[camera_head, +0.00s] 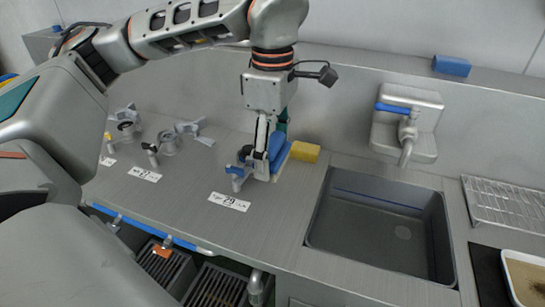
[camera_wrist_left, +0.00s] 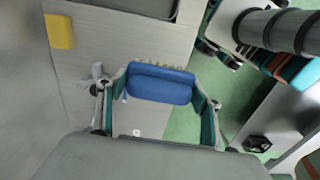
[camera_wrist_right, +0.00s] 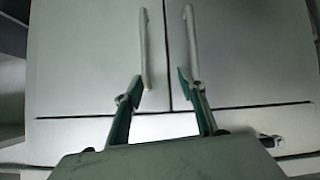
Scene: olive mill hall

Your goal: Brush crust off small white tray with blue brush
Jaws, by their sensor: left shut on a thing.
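My left gripper (camera_head: 262,160) is shut on the blue brush (camera_head: 277,150) at the counter, left of the sink. In the left wrist view the brush's blue back (camera_wrist_left: 160,84) sits between both fingers, with pale bristles along its far side. I cannot tell whether the brush touches the counter. The small white tray (camera_head: 511,280) is cut off at the bottom right corner, with brown crust and a darker patch inside. It is far from my left gripper. My right gripper (camera_wrist_right: 160,90) is open and empty in front of grey cabinet doors; it does not show in the head view.
A yellow sponge (camera_head: 304,151) lies beside the brush. The sink (camera_head: 385,225) lies between brush and tray, with a blue-handled tap (camera_head: 407,130) above it. A wire rack (camera_head: 507,203) is behind the tray. Valves (camera_head: 170,140) stand at left. Cabinet handles (camera_wrist_right: 145,45) face my right gripper.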

